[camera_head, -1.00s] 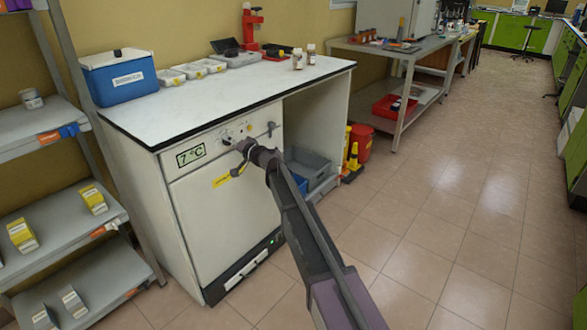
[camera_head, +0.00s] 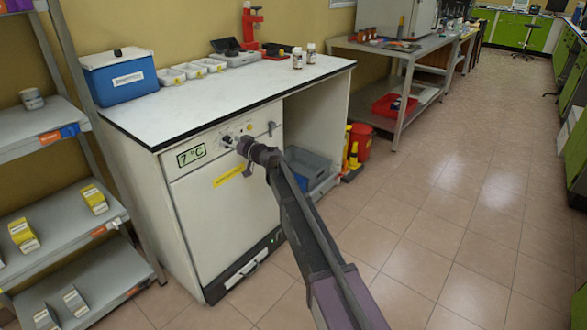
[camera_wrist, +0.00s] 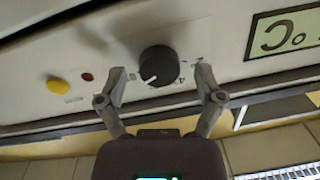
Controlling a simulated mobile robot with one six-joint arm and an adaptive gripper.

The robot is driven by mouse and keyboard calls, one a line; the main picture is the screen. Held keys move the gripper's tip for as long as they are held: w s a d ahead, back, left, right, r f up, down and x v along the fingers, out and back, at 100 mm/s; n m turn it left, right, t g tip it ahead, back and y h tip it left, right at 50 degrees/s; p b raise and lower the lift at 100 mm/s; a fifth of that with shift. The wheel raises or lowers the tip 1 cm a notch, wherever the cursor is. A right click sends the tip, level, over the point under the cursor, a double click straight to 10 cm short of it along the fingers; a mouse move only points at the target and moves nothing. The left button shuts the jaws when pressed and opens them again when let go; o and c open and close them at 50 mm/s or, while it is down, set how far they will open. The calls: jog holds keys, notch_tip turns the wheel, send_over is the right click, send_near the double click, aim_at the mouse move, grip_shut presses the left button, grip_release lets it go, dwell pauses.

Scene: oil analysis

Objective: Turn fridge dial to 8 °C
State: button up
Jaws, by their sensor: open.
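The fridge dial (camera_wrist: 159,66) is a round black knob with a white pointer mark on the white front panel. In the wrist view its pointer points to the lower left. My gripper (camera_wrist: 160,78) is open, with one finger on each side of the dial and visible gaps to it. In the head view my gripper (camera_head: 243,147) is at the panel, partly covering the dial area. The fridge display (camera_head: 191,155) reads 7 °C. Part of the display (camera_wrist: 286,32) shows upside down in the wrist view.
A yellow button (camera_wrist: 58,86) and a small red light (camera_wrist: 87,77) sit beside the dial. The white fridge door (camera_head: 225,220) is below the panel. A shelf rack (camera_head: 75,240) stands to the left. The tiled floor (camera_head: 430,220) to the right is clear.

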jog(key=shift+n, duration=0.4)
jog(key=s+d+r+m+g+h+p, duration=0.1)
jog(key=s+d+r+g+h+p, duration=0.1)
jog(key=s+d+p, duration=0.6)
jog(key=s+d+r+m+g+h+p, duration=0.1)
jog(key=s+d+g+h+p, duration=0.3)
jog(key=s+d+p, duration=0.4)
jog(key=s+d+r, duration=0.1)
jog(key=s+d, duration=0.5)
jog(key=shift+s+d+p, duration=0.15)
jog(key=shift+s+p, duration=0.1)
jog(key=shift+p, duration=0.1)
dwell(0.5)
jog(key=shift+r, duration=0.1)
jog(key=s+d+f+m+g+h, duration=0.2)
jog(key=s+d+f+m+h, duration=0.15)
jog(key=s+d, duration=0.5)
jog(key=s+d+f+m+g+h, duration=0.2)
jog(key=s+d+m+h, duration=0.25)
jog(key=s+d, duration=0.45)
notch_tip(320, 180, up, 15)
jog(key=w+d+p, duration=0.1)
jog(key=p, duration=1.4)
jog(key=shift+w+h+p, duration=0.25)
jog(key=shift+h+p, duration=0.15)
